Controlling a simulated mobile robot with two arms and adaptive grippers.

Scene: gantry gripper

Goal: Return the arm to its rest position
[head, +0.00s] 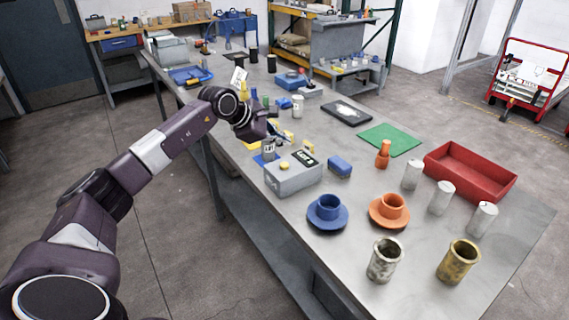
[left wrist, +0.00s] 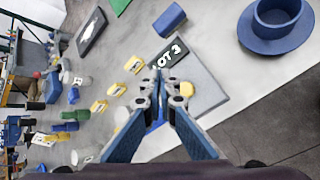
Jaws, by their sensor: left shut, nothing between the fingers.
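My left arm reaches in from the left in the head view. Its gripper (head: 262,128) is above the left edge of the table (head: 330,235), near a grey box (head: 292,181). In the left wrist view the gripper's fingertips (left wrist: 163,90) are close together with nothing between them. The grey box (left wrist: 212,78) shows beyond the fingers, with a dark "LOT 3" label (left wrist: 172,54) and a yellow piece (left wrist: 188,90) on its top. The gripper appears apart from the box. My right gripper is in neither view.
A blue block (head: 340,166), a blue flanged cup (head: 327,213) and an orange one (head: 390,210) stand right of the box. A red tray (head: 470,173), grey cylinders and metal cups fill the right end. Small coloured pieces and bottles are around the gripper. Open floor lies left of the table.

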